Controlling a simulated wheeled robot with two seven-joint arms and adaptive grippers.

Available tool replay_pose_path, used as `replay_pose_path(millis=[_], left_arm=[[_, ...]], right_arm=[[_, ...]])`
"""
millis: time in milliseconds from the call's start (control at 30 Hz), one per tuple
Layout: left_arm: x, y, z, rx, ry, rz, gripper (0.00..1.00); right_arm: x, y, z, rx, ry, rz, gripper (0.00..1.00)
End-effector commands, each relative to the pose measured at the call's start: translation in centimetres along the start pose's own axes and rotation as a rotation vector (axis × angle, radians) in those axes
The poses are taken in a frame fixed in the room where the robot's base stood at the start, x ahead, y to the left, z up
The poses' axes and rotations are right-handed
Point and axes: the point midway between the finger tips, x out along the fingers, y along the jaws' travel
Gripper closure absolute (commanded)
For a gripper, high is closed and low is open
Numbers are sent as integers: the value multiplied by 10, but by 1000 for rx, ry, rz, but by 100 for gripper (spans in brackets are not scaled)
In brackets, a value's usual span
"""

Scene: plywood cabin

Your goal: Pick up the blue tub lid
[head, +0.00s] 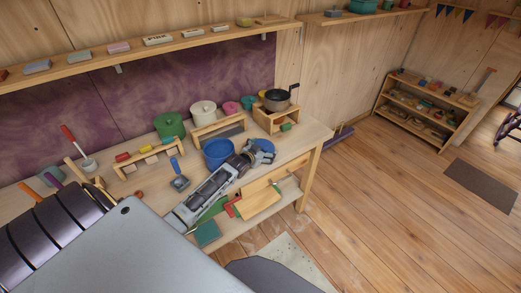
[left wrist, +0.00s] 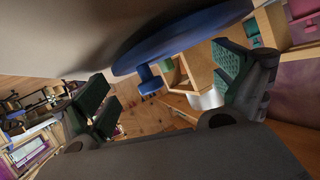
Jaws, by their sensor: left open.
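The blue tub lid (head: 266,145) lies on the workbench near its right front edge, beside the blue tub (head: 217,153). My left gripper (head: 252,156) is right at the lid and hides part of it in the head view. In the left wrist view the lid (left wrist: 185,38) is a wide blue disc with a round knob (left wrist: 148,80). The open fingers of my left gripper (left wrist: 172,90) stand to either side of the knob, apart from it. I cannot tell how deep the knob sits between them. My right gripper is not in view.
A dark pot (head: 277,100) on a wooden stand is behind the lid. A green pot (head: 170,125), a white pot (head: 203,110) and a wooden rack (head: 150,157) stand farther left on the workbench (head: 313,133). The floor to the right is open.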

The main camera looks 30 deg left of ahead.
Motion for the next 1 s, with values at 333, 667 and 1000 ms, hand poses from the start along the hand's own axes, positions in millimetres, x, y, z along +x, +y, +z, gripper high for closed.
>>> replay_pose_path(millis=[333,667,1000], left_arm=[[0,0,0,0,0,0,10],[0,0,0,-1,0,0,52],[0,0,3,-1,-5,0,87]], right_arm=[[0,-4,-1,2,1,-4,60],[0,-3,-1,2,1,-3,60],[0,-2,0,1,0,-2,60]])
